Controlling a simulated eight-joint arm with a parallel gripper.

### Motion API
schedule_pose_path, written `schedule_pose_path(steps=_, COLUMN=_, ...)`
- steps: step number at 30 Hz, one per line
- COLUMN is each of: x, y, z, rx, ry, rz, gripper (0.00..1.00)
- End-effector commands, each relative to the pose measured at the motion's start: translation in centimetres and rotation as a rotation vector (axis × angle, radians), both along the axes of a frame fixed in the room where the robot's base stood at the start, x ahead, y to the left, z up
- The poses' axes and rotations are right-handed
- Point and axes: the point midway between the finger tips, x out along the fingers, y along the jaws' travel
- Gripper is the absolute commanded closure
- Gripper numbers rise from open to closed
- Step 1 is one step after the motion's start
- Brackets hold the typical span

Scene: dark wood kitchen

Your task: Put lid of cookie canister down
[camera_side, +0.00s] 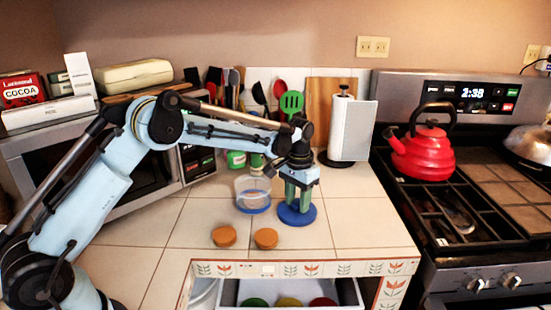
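The blue round lid (297,218) is flat at the right of the canister, on or just above the tiled counter; I cannot tell if it touches. My gripper (298,204) points straight down with its greenish fingertips at the lid's middle. The fingers hide the lid's centre, so I cannot see whether they grip it. The clear cookie canister (253,191), with a blue bottom, stands upright and uncovered to the left of the lid, apart from it. Two orange-brown cookies (224,236) (266,238) lie on the counter in front of the canister.
An open drawer (345,291) with coloured round things is below the counter's front edge. A microwave (125,172) is at the left, utensils (291,103) and a paper towel roll holder (350,126) behind. A red kettle (424,152) sits on the stove. Counter is free left of the cookies.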

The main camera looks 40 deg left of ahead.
Motion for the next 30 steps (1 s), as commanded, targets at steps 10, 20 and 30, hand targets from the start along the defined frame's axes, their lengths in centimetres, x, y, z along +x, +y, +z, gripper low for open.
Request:
schedule_pose_path(steps=10, x=0.0, y=0.0, z=0.0, rx=0.0, ry=0.0, rz=0.0, gripper=0.43)
schedule_pose_path(steps=20, x=0.0, y=0.0, z=3.8, rx=0.0, ry=0.0, rz=0.0, gripper=0.43)
schedule_pose_path(steps=30, x=0.0, y=0.0, z=10.2, rx=0.0, ry=0.0, rz=0.0, gripper=0.43)
